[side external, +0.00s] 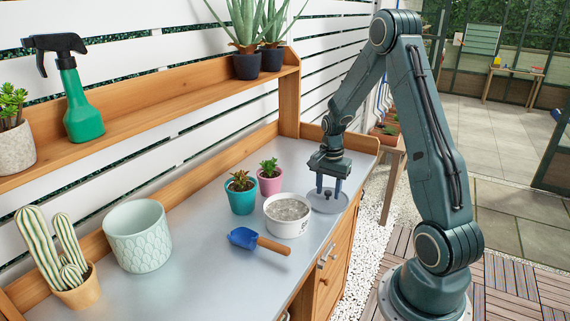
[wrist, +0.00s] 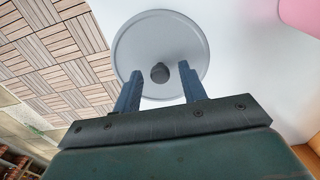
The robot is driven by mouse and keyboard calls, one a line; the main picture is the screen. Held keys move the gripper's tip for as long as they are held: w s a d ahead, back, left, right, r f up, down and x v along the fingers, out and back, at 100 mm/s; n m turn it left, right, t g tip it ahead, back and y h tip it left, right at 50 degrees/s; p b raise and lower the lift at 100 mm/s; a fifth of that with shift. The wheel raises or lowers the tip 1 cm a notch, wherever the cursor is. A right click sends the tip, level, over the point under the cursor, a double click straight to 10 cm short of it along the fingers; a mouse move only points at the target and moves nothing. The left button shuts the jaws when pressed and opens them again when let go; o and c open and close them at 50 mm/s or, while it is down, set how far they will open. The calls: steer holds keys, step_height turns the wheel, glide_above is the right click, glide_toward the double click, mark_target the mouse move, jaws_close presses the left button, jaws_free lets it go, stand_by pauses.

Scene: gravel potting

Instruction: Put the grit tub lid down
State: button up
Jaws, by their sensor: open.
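The grit tub lid (side external: 328,203) is a round grey disc with a small dark knob. It lies flat on the bench top near the right front edge. In the wrist view the lid (wrist: 135,42) shows below my fingers, its knob between them. My gripper (side external: 330,190) is open just above the lid, with its two blue fingers (wrist: 159,85) apart on either side of the knob and no contact visible. The white grit tub (side external: 287,224) stands uncovered to the left of the lid, full of grey gravel.
A blue scoop with a wooden handle (side external: 258,241) lies before the tub. A teal pot (side external: 240,194) and a pink pot (side external: 269,183) with succulents stand behind it. A pale green pot (side external: 138,238) and a cactus (side external: 72,285) stand at left. The bench's front edge is close to the lid.

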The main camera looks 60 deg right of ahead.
mark_target(327, 193)
steer(key=shift+r, duration=0.1)
step_height(327, 193, up, 12)
stand_by(0.8)
stand_by(0.4)
steer(key=s+a+r+n+t+h, duration=0.1)
steer(key=a+r+n, duration=0.35)
steer(key=a, duration=0.35)
steer(key=s+a+r+n+t, duration=0.1)
steer(key=a+r+n, duration=0.35)
steer(key=a, duration=0.25)
steer(key=s+a+r+n+t+y, duration=0.1)
steer(key=s+a+r+n+t, duration=0.1)
steer(key=s+a+n, duration=0.7)
steer(key=s+a+t, duration=0.1)
steer(key=s+a, duration=0.1)
steer(key=a, duration=0.1)
steer(key=shift+r+t, duration=0.15)
steer(key=shift+t, duration=0.15)
